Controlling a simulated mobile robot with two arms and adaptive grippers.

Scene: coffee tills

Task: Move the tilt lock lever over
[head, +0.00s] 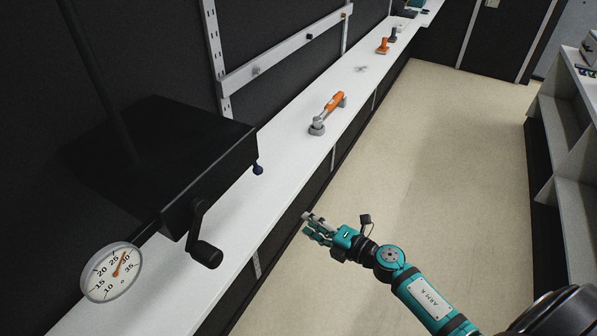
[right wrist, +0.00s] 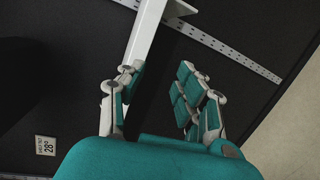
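A black box-shaped unit (head: 165,150) stands at the left of the white bench. A black crank lever with a dark knob (head: 206,252) hangs from its front, and a small lever with a blue ball tip (head: 257,169) sticks out at its right corner. I cannot tell which of these is the tilt lock lever. My right gripper (head: 312,227) is in front of the bench edge, right of both levers and apart from them. In the right wrist view its fingers (right wrist: 160,92) are spread with nothing between them. My left gripper is not in view.
A round dial (head: 111,272) stands at the front left. White shelving (head: 575,135) is at the right. The floor between is clear.

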